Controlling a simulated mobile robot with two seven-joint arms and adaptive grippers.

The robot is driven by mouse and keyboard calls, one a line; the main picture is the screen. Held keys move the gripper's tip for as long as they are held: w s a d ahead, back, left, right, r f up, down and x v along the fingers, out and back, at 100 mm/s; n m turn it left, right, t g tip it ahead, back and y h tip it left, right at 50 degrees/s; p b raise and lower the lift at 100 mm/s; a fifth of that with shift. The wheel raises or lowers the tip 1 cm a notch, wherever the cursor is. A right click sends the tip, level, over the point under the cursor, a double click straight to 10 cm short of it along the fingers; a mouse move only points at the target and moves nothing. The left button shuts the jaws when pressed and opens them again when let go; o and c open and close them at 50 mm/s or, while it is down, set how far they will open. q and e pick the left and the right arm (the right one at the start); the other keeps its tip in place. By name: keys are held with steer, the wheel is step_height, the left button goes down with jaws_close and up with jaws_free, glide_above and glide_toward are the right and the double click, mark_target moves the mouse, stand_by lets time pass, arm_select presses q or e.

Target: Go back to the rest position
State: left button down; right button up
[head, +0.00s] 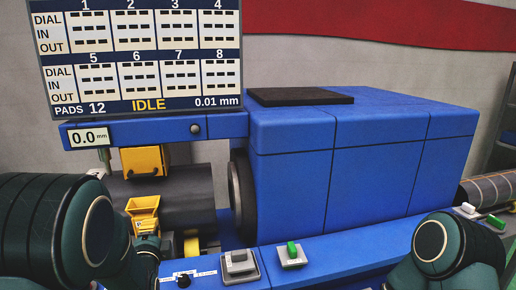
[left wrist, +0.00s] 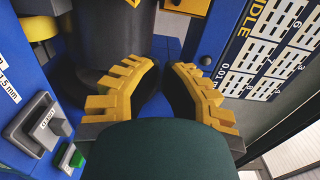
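My left gripper (head: 145,215) shows in the head view at the lower left, partly hidden by its own arm, in front of the dark cylinder. In the left wrist view its two stepped yellow fingers (left wrist: 166,68) stand apart with nothing between them, so it is open and empty. The dark cylinder (head: 190,192) lies in the blue machine against a round dark flange (head: 241,197); it also shows beyond the fingers in the left wrist view (left wrist: 108,32). My right arm shows at the lower right of the head view; its gripper is out of view.
The blue machine (head: 370,150) fills the middle. Its display (head: 148,60) reads IDLE; a small readout (head: 88,137) reads 0.0 mm. A yellow block (head: 145,160) hangs under the beam. A grey switch (head: 239,262) and green switch (head: 292,252) sit in front. Another cylinder (head: 490,189) lies right.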

arm_select(q)
steer(key=s+d+f+n+g+h, duration=0.1)
steer(key=s+d+f+n+g, duration=0.15)
steer(key=f, duration=0.55)
steer(key=s+d+f+n+g+h, duration=0.1)
steer(key=s+f+n+g, duration=0.15)
steer(key=f, duration=0.65)
steer(key=s+d+f+n+g+h, duration=0.3)
steer(key=s+d+f+n+g, duration=0.2)
steer(key=s, duration=0.5)
steer(key=s+d+f+n+g+h, duration=0.2)
steer(key=s+d+f+n+g, duration=0.3)
steer(key=s+d+f+n, duration=0.2)
steer(key=s+d+f, duration=0.2)
steer(key=s+f, duration=0.1)
steer(key=s, duration=0.1)
steer(key=shift+s+d+f+g+h, duration=0.15)
steer(key=shift+d+g+h, duration=0.1)
steer(key=shift+g+h, duration=0.15)
